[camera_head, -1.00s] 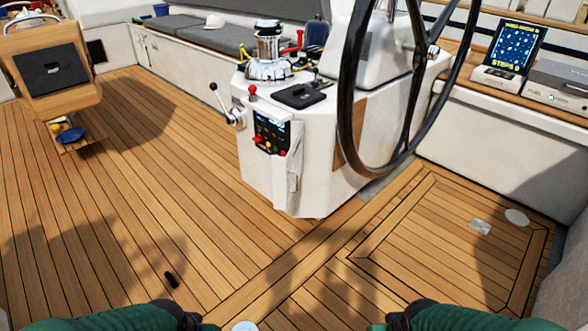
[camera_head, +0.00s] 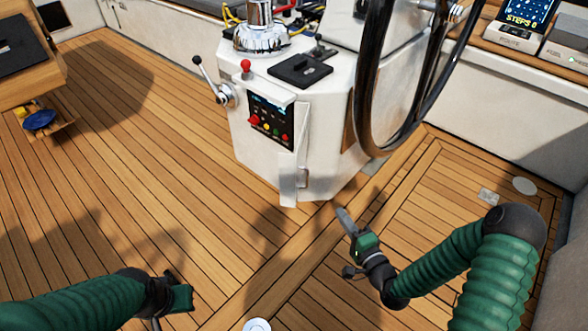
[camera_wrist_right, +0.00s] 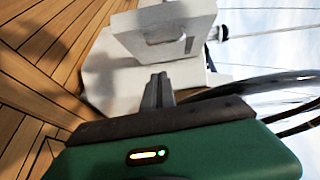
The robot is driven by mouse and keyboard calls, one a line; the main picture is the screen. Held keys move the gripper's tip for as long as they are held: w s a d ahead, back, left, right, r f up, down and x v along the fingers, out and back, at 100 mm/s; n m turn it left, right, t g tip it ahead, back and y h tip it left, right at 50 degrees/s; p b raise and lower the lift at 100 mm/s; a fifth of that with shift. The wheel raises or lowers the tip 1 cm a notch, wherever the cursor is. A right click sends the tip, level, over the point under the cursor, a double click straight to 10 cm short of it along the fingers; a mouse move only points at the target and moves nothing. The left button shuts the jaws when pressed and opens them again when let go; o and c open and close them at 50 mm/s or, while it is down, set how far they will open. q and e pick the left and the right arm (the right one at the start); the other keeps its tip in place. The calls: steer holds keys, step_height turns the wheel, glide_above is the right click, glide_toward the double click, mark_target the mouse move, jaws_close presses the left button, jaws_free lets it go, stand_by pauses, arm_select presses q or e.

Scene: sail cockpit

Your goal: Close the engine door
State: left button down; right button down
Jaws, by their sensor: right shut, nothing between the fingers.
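The engine door (camera_head: 303,150) is a narrow white panel on the front of the white console. It shows nearly edge-on and stands open, sticking out at the right side of the engine control panel (camera_head: 270,122), whose buttons are uncovered. My right gripper (camera_head: 343,216) is shut and empty, low in front of the console and right of the door, apart from it. Its closed fingers (camera_wrist_right: 158,90) also show in the right wrist view, pointing at white surfaces. My left gripper (camera_head: 180,297) is low at the left above the deck; its fingers do not show clearly.
The steering wheel (camera_head: 362,95) stands right of the door, on the console. A throttle lever (camera_head: 208,78) sticks out at the console's left side. The teak deck (camera_head: 140,170) between is clear.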

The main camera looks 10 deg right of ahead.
steer(key=a+b+x, duration=0.2)
steer(key=b+x, duration=0.4)
steer(key=x, duration=0.6)
steer(key=shift+a+r+m, duration=0.2)
steer(key=shift+r+m, duration=0.1)
steer(key=shift+r, duration=0.3)
steer(key=shift+a, duration=0.1)
